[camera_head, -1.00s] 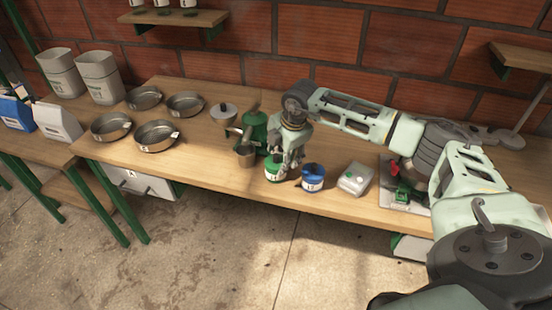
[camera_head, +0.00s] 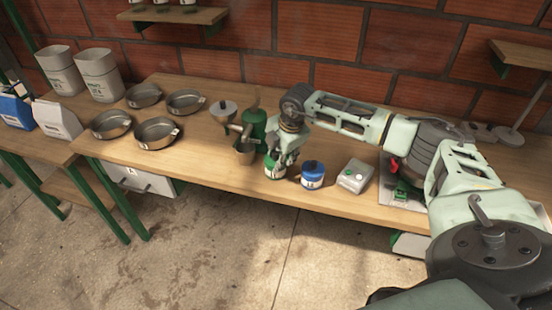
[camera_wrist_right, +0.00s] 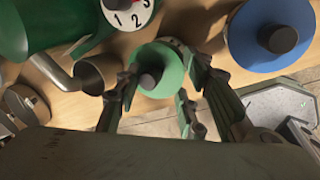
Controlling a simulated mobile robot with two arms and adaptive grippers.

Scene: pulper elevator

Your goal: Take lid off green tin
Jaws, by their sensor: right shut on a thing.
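The green tin (camera_head: 275,171) stands near the front edge of the bench, its white label facing out. Its round green lid (camera_wrist_right: 168,82) with a dark knob (camera_wrist_right: 149,80) shows in the right wrist view. My right gripper (camera_head: 276,163) reaches down over the tin from above. In the wrist view its fingers (camera_wrist_right: 155,95) stand on both sides of the lid, shut on it. A little white shows behind the lid's edge; I cannot tell whether lid and tin are apart. My left gripper is not in view.
A blue tin (camera_head: 312,178) stands close to the right, then a grey box (camera_head: 355,178). A green grinder (camera_head: 254,127) with a metal cup (camera_head: 245,155) stands close to the left. Several metal pans (camera_head: 157,133) lie farther left. The bench's front edge is near.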

